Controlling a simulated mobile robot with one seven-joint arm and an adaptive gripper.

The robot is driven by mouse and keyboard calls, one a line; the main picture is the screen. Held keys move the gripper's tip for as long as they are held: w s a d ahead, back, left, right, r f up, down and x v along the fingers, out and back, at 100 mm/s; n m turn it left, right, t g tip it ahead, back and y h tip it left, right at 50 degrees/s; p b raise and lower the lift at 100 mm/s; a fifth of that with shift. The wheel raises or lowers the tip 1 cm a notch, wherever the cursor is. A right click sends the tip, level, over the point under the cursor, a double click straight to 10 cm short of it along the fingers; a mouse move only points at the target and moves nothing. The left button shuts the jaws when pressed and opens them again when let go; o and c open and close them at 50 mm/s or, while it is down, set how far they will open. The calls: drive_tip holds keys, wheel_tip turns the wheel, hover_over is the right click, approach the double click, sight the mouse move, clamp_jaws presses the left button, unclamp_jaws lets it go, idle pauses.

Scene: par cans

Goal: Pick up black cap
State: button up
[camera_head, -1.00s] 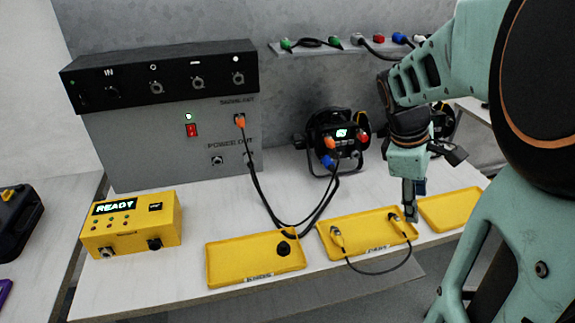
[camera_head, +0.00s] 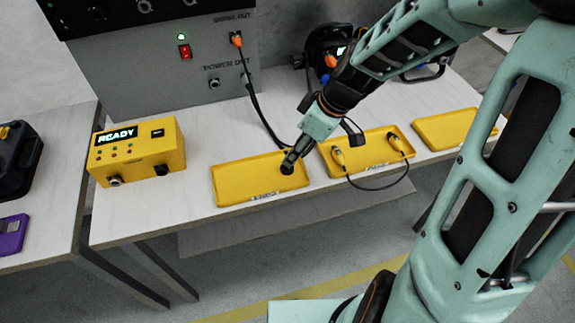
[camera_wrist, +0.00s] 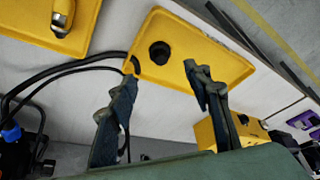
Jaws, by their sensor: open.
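The black cap (camera_wrist: 159,52) is a small round piece lying in a yellow tray (camera_wrist: 205,60). In the wrist view it sits just beyond my fingertips, roughly between them. My gripper (camera_wrist: 163,75) is open and empty, with a finger to either side. In the head view my gripper (camera_head: 289,160) points down over the right end of the same yellow tray (camera_head: 240,184). The dark cap (camera_head: 287,170) there is partly covered by the fingers. I cannot tell the exact height gap.
Black cables (camera_head: 258,115) run down from the grey panel box to behind the tray. A second yellow tray (camera_head: 365,150) with a cable stands close on the right. A yellow READY box (camera_head: 137,152) stands at left, with bare table between.

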drive_tip(key=shift+s+b+x, duration=0.1)
drive_tip(key=shift+b+x, duration=0.1)
drive_tip(key=shift+x, duration=1.55)
drive_tip(key=shift+s+b+x, duration=0.15)
drive_tip(key=shift+b+x, duration=0.05)
drive_tip(key=shift+x, duration=1.5)
drive_tip(key=shift+d+f, duration=0.1)
drive_tip(key=c, duration=0.8)
drive_tip(key=shift+c, duration=0.2)
